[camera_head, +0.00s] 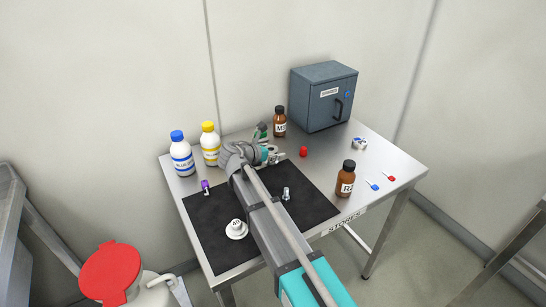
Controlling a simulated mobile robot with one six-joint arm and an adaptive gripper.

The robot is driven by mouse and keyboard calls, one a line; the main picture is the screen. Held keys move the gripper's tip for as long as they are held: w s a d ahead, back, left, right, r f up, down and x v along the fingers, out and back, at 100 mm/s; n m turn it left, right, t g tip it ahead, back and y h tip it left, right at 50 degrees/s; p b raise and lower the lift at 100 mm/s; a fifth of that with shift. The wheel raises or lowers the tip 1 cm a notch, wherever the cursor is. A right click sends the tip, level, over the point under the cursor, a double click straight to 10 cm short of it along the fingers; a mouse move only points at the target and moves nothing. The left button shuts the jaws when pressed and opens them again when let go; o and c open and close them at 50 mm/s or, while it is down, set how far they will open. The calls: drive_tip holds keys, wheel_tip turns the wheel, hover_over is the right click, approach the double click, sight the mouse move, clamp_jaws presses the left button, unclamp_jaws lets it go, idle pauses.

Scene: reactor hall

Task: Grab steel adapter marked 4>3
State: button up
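A small upright silver metal piece (287,194) stands on the black mat (310,208), just right of my arm. It may be the steel adapter, but no 4>3 marking can be read on it. A small silver-white piece with blue (359,144) lies near the cabinet; its marking is also unreadable. My gripper (278,156) is above the rear of the table, beyond the upright silver piece and apart from it in the picture. It is small and partly hidden by my wrist, so its opening cannot be made out. My arm hides part of the mat.
On the table are blue-capped (181,156) and yellow-capped (210,146) bottles, brown bottles (346,180) (280,122), a grey cabinet (323,97) and a red piece (304,152). A white flanged piece (236,230) and a purple-topped vial (206,187) are on the mat's left side.

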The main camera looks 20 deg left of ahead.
sight(274, 148)
drive_tip(key=c, duration=1.2)
drive_tip(key=shift+r, duration=0.2)
wheel_tip(274, 148, up, 3)
drive_tip(key=p, duration=0.3)
drive_tip(key=shift+s+a+r+p, duration=0.15)
drive_tip(key=shift+s+r+p, duration=1.5)
drive_tip(key=shift+s, duration=0.7)
drive_tip(key=shift+s+a+r+p, duration=0.1)
drive_tip(key=shift+s+r+p, duration=1.55)
drive_tip(key=shift+s, duration=0.65)
drive_tip(key=shift+s+a+r+p, duration=0.15)
drive_tip(key=shift+s+r+p, duration=1.5)
drive_tip(key=shift+s, duration=0.7)
drive_tip(key=shift+f, duration=0.15)
